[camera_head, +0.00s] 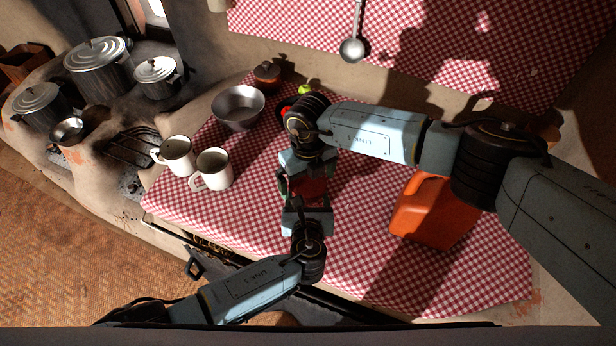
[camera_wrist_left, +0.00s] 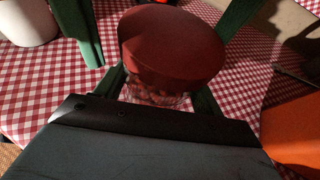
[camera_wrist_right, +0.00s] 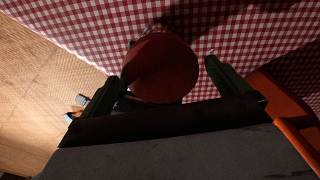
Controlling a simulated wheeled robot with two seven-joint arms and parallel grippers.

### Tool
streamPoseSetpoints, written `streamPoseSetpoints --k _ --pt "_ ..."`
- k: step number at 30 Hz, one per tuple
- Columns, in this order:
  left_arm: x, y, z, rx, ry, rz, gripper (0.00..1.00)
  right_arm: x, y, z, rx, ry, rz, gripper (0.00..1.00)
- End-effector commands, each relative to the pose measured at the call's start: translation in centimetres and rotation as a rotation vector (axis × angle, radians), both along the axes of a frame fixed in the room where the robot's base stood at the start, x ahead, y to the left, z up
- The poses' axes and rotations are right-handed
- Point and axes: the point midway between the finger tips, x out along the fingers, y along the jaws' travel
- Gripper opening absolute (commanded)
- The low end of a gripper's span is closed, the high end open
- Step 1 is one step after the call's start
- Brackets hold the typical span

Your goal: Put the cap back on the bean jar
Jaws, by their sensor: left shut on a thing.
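The bean jar (camera_wrist_left: 155,95) shows as a clear band with beans below its wide dark-red cap (camera_wrist_left: 172,42) in the left wrist view. My left gripper (camera_wrist_left: 160,90) is shut around the jar. The cap sits over the jar's mouth; I cannot tell how firmly it is seated. In the right wrist view the cap (camera_wrist_right: 162,70) lies between the green fingers of my right gripper (camera_wrist_right: 168,82), with a gap on the right side. That gripper is open. In the head view both grippers meet around the jar, and the right gripper (camera_head: 301,172) hides much of it.
Two white mugs (camera_head: 214,169) and a metal bowl (camera_head: 238,107) stand left of the grippers. An orange jerrycan (camera_head: 432,211) stands to the right. A lidded brown pot (camera_head: 267,74) is at the back. Checked cloth is clear between the grippers and the jerrycan.

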Motion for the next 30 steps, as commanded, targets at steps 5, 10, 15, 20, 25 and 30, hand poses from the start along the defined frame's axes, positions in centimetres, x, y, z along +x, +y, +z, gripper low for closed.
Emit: streamPoseSetpoints --k 5,10,15,20,25,30 --pt "0.0 0.1 0.0 0.003 0.000 0.001 0.05 0.0 0.0 0.0 0.000 -0.001 0.001 1.00" --pt "0.0 0.1 0.0 0.003 -0.001 0.001 0.05 0.2 -0.1 1.5 0.001 -0.003 0.002 1.00" --pt "0.0 0.1 0.0 0.003 -0.001 0.001 0.05 0.2 -0.1 3.7 0.001 -0.003 0.002 1.00" --pt "0.0 0.1 0.0 0.003 -0.001 0.001 0.05 0.1 -0.1 4.5 -0.001 -0.002 0.001 1.00" --pt "0.0 0.1 0.0 0.003 -0.001 0.001 0.05 0.1 -0.1 4.5 0.000 -0.001 0.001 1.00" --pt "0.0 0.1 0.0 0.003 0.000 0.001 0.05 0.0 0.5 4.6 0.027 0.001 0.004 1.00"
